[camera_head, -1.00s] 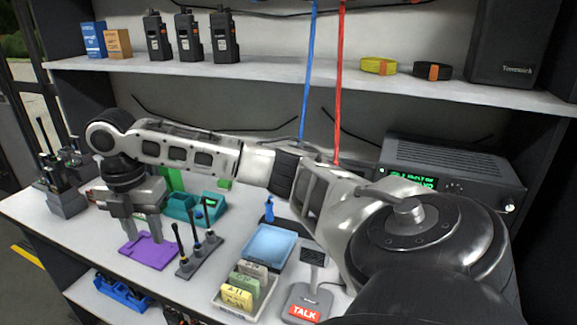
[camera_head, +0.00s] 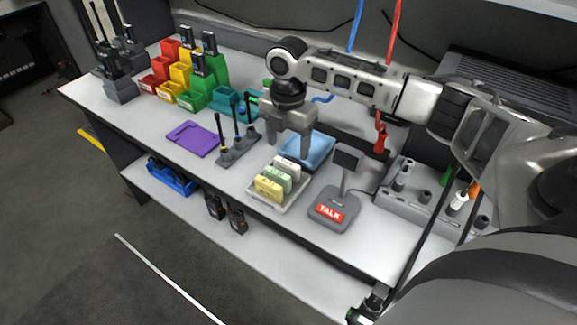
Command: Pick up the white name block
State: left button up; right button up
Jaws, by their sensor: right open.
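The white name block (camera_head: 288,166) stands at the back of a small pale tray (camera_head: 292,201), behind a green block (camera_head: 278,179) and a yellow block (camera_head: 268,189). My right gripper (camera_head: 290,152) is open with its fingers pointing down. It appears just behind and above the white block, in front of the blue tray (camera_head: 318,150). I see nothing between its fingers, and I cannot tell its exact height. My left gripper is not in view.
A grey TALK microphone (camera_head: 334,207) stands right of the block tray. A rack with upright antennas (camera_head: 238,150) and a purple mat (camera_head: 193,138) lie to the left. Coloured bins (camera_head: 207,95) with radios stand at the back left.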

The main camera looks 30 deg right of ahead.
aim_at(287, 162)
jog(key=f, duration=0.7)
jog(key=shift+s+a+f+p, duration=0.1)
jog(key=shift+s+a+p, duration=0.1)
jog(key=shift+p, duration=0.1)
jog(key=c, duration=0.6)
